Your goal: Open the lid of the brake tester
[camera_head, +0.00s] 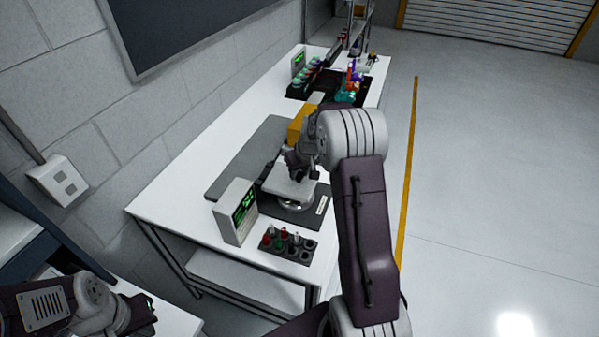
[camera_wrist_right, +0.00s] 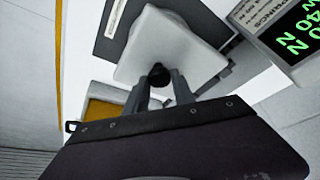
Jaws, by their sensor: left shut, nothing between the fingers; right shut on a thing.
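The brake tester has a dark base plate (camera_head: 308,217) and a light grey square lid (camera_head: 281,184) with a dark knob. A round silvery part (camera_head: 297,205) shows below the lid's front edge, so the lid seems at least slightly raised; its exact angle is unclear. My right gripper (camera_head: 297,170) is at the lid's knob. In the right wrist view the fingers are shut on the black knob (camera_wrist_right: 158,75), in front of the lid (camera_wrist_right: 172,48). My left gripper (camera_head: 150,313) is shut and empty at the lower left, far from the tester.
A display box (camera_head: 235,211) with green text stands left of the tester. A small rack (camera_head: 288,244) with coloured pieces lies in front. A yellow block (camera_head: 300,124) is behind, partly hidden by my right arm. More racks and bottles (camera_head: 350,85) stand at the bench's far end.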

